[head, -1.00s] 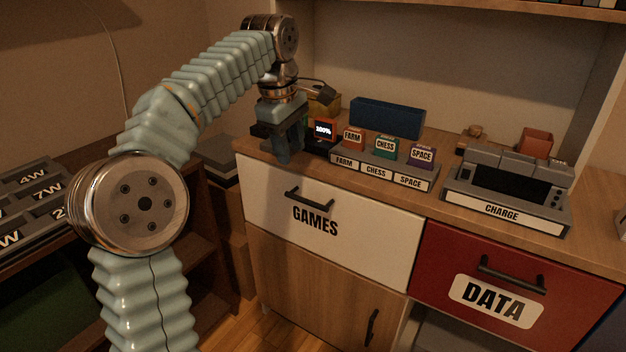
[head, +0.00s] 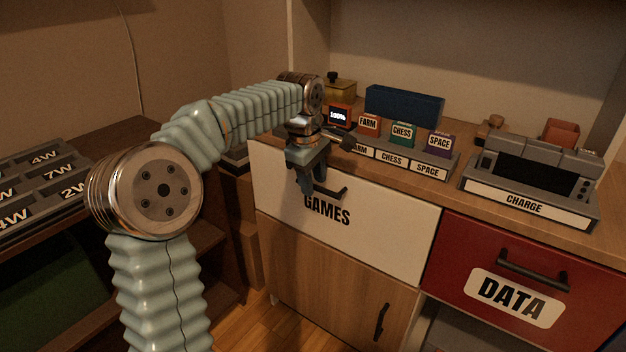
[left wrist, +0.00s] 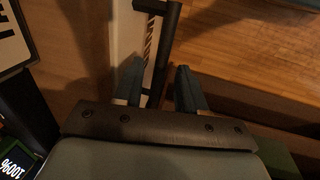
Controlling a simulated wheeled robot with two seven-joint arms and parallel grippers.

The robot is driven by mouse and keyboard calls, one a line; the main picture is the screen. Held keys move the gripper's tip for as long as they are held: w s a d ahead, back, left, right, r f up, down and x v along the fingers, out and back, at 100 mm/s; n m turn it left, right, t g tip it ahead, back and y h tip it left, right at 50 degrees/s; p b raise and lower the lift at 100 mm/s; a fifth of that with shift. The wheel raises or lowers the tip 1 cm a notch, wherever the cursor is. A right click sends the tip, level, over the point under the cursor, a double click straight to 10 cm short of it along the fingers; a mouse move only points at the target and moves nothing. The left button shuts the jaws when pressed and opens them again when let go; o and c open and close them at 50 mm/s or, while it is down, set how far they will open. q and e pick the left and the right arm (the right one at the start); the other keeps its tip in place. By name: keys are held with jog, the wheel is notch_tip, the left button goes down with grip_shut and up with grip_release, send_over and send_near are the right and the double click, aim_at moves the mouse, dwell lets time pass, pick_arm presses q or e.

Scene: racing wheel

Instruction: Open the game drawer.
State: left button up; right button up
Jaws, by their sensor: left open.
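The game drawer (head: 395,235) is the white front marked GAMES, and it is closed. Its dark bar handle (head: 335,192) shows to the right of my left gripper (head: 308,188), which partly covers it. The left gripper points down at the drawer front with its fingers open. In the left wrist view the handle (left wrist: 166,45) runs lengthwise between the two open fingers of my left gripper (left wrist: 158,68), with gaps visible on both sides. I cannot tell whether a finger touches it. My right gripper is not in view.
Above the drawer, the countertop holds a game cartridge rack (head: 405,160), a small screen reading 100% (head: 338,116), a blue box (head: 405,105) and a CHARGE station (head: 530,180). The red DATA drawer (head: 450,260) is at right. A wooden cabinet door (head: 335,285) lies below.

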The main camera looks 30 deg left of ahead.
pick_arm(q)
grip_shut()
jog(key=shift+s, duration=0.15)
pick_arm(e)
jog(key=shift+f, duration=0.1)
